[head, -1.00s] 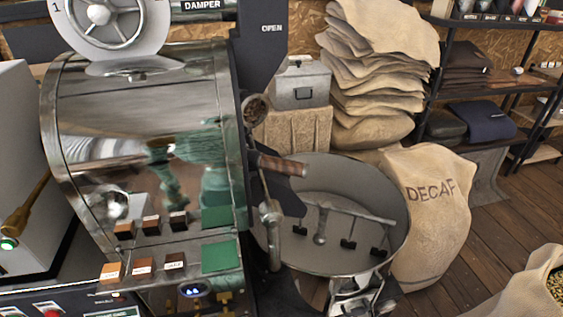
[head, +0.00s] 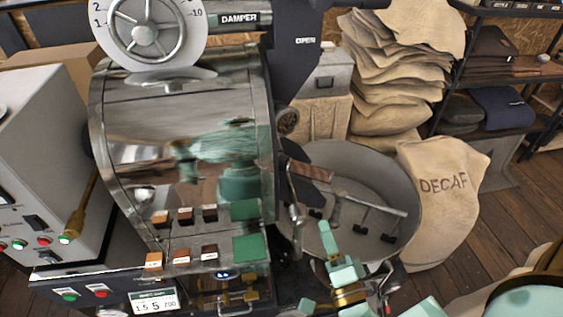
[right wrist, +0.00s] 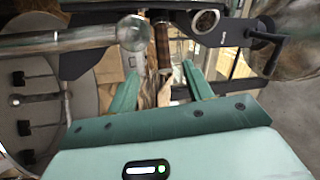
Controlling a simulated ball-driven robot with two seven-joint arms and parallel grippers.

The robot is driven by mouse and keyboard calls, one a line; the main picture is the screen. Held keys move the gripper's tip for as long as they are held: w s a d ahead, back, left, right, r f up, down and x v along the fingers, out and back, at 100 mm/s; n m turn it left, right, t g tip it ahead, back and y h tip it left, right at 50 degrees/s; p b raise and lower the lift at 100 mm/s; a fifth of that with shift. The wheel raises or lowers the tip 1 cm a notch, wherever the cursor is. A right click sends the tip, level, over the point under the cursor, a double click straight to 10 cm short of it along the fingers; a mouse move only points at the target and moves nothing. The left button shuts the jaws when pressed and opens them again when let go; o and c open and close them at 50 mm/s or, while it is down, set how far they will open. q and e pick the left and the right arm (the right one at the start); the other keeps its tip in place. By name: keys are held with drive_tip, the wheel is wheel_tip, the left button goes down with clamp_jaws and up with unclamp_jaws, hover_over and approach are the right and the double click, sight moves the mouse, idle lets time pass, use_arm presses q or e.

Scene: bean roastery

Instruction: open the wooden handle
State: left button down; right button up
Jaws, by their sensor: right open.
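The wooden handle (head: 310,171) is a dark brown grip on the roaster's front, above the round cooling pan (head: 350,153). In the right wrist view the handle (right wrist: 163,45) shows upright, ahead of the space between my fingertips. My right gripper (head: 327,238) is below the handle in the head view, over the near part of the pan, apart from the handle. In the right wrist view its two teal fingers (right wrist: 160,74) are spread and hold nothing. My left gripper is not in view.
A metal lever (head: 294,205) hangs beside the handle. In the right wrist view a metal bar with a ball end (right wrist: 132,33) lies close ahead to the left. The steel roaster drum (head: 185,130) stands left. A DECAF sack (head: 440,200) stands right of the pan.

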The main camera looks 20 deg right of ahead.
sight(312, 171)
drive_tip(key=shift+m+h, duration=0.7)
drive_tip(key=shift+m, duration=0.1)
drive_tip(key=x, duration=0.5)
drive_tip(key=p+x, duration=0.1)
drive_tip(key=x, duration=0.5)
drive_tip(key=d+x, duration=0.1)
drive_tip(key=x, duration=0.4)
drive_tip(key=shift+d+r, duration=0.15)
drive_tip(key=shift+r, duration=0.05)
